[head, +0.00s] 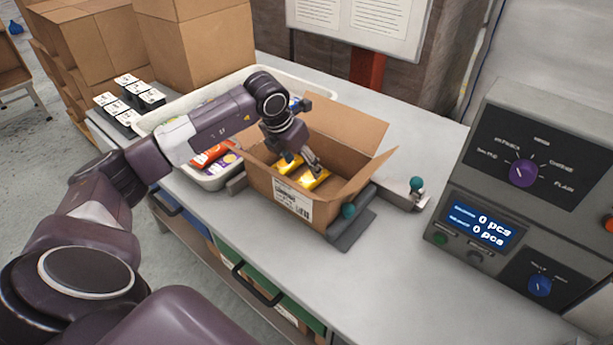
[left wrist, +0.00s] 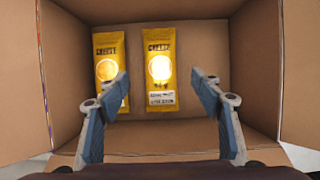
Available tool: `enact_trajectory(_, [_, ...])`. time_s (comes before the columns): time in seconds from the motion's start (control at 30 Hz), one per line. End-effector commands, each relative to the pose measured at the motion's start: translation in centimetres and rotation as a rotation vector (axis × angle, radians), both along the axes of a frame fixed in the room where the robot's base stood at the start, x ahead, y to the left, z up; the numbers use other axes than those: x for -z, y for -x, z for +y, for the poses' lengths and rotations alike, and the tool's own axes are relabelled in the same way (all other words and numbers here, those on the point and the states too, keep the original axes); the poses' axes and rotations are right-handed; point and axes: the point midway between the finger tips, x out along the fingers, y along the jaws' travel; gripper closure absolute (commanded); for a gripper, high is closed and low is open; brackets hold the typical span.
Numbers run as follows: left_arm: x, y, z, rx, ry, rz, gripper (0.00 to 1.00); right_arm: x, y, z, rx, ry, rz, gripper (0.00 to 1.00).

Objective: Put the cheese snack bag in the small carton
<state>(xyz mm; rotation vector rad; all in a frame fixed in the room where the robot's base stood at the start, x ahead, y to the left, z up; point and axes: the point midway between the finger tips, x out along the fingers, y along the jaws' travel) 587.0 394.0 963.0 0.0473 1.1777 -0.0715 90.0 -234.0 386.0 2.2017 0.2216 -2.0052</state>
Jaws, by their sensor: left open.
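The small carton (head: 278,187) stands open on the table with its flaps spread. Two yellow cheese snack bags lie side by side flat on its floor: in the left wrist view a left bag (left wrist: 109,62) and a right bag (left wrist: 160,68); yellow also shows inside the carton in the head view (head: 313,180). My left gripper (head: 315,166) reaches down into the carton from above. In the left wrist view its two fingers (left wrist: 160,95) are wide apart with nothing between them, above the bags. The left finger overlaps the left bag in that view. My right gripper is not in view.
A white tray (head: 215,176) with colourful snack packs stands left of the carton, partly hidden by my arm. Metal holders with green knobs (head: 417,184) flank the carton. A grey control box (head: 530,190) stands at the right; its display reads 0 pcs. The table front is clear.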

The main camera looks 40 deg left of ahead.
Motion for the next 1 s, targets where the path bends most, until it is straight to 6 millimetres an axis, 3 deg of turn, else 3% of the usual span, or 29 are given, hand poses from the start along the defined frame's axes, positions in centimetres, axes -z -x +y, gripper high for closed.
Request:
enact_trajectory(0.13, [-2.4,1.0,0.1,0.000,-0.002,-0.004,0.40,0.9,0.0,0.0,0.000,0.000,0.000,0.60])
enact_trajectory(0.3, [-4.0,1.6,0.1,0.000,0.000,-0.002,0.40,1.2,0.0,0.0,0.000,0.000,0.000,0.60])
enact_trajectory(0.9, [-4.3,1.8,0.1,-0.001,0.001,0.000,0.40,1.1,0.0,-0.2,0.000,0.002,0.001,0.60])
enact_trajectory(1.0, [-5.1,1.7,0.1,-0.001,0.001,0.000,0.40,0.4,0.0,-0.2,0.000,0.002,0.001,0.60])
